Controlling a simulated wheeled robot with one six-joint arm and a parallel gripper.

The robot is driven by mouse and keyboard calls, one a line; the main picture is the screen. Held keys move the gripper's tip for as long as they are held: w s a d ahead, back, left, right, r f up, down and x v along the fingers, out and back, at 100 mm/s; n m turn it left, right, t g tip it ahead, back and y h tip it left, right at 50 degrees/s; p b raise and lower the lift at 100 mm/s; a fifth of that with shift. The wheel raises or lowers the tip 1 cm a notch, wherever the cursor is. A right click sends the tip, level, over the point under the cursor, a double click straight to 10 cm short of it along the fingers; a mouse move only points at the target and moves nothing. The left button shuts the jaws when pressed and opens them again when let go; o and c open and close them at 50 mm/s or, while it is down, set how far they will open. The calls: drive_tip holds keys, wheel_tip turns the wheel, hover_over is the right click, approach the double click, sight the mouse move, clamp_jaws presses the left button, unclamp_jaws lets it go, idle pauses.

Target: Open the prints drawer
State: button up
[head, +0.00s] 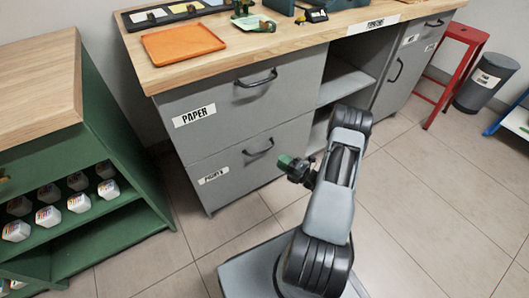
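The prints drawer (225,168) is the lower of two grey drawers in the wood-topped cabinet. Its small white label, which seems to read PRINTS, is at the left of its front, and a dark bar handle (259,148) is near its top. The drawer looks shut, its front level with the drawer above. My gripper (285,161) is in front of the cabinet, just right of and below that handle in the picture. It looks apart from the handle, though depth is hard to judge. Its fingers are too small and dark to show whether they are open.
The PAPER drawer (238,103) above is shut. Open shelves (343,84) and a grey door (405,70) are to its right. A green shelf unit (105,150) with several white bottles stands left. A red stool (455,60) and bin (487,82) stand right.

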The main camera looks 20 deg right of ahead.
sight(264, 151)
drive_tip(key=b+x, duration=0.1)
drive_tip(key=x, duration=0.8)
drive_tip(key=shift+w+a+b, duration=0.1)
drive_tip(key=shift+b, duration=0.2)
clamp_jaws()
